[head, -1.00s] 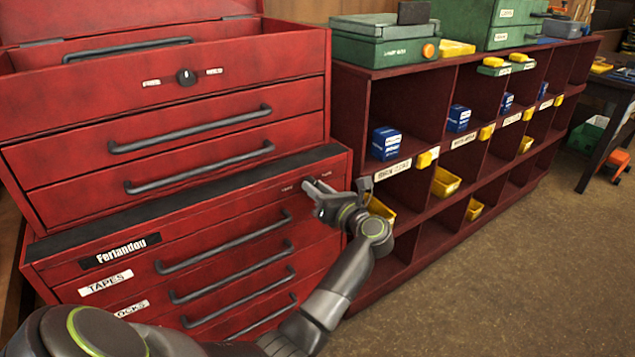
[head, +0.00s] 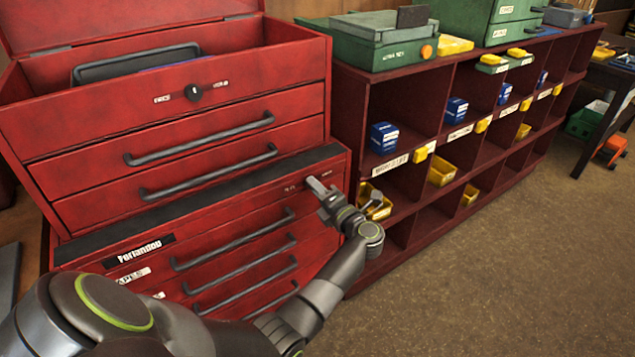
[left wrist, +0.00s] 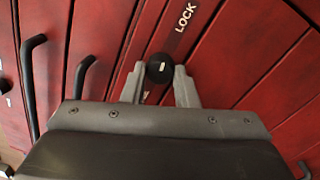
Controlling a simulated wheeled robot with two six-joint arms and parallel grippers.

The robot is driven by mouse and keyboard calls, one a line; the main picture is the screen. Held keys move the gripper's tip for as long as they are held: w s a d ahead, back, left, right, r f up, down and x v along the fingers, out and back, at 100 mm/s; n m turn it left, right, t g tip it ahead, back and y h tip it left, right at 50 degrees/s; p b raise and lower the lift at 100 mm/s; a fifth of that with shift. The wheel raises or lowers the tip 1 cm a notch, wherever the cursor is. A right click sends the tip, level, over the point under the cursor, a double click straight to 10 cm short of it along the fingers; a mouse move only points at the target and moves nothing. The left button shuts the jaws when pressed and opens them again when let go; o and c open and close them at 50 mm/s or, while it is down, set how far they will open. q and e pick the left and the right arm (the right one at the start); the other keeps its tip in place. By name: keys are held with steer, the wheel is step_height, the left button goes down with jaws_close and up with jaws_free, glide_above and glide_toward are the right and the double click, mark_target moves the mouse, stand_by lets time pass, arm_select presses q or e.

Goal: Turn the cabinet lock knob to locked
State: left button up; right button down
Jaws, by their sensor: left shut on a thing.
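The red lower cabinet (head: 230,220) has a lock knob at the right end of its top strip. In the left wrist view the knob (left wrist: 159,68) is round and black, with a small white mark. A white LOCK label (left wrist: 186,16) is above and right of it. My left gripper (head: 315,185) is at this spot, and its fingers hide the knob in the head view. In the left wrist view my left gripper (left wrist: 159,80) is shut on the knob, one finger on each side. My right gripper is not in view.
A red upper chest (head: 170,100) with an open top stands on the cabinet and has its own black knob (head: 193,92). Dark drawer handles (head: 235,250) jut from the cabinet front. A dark red shelf (head: 410,105) with bins stands close at the right. Floor at lower right is clear.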

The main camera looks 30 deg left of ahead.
arm_select(q)
steer(key=shift+m+p, duration=0.5)
steer(key=shift+m, duration=0.3)
steer(key=o, duration=1)
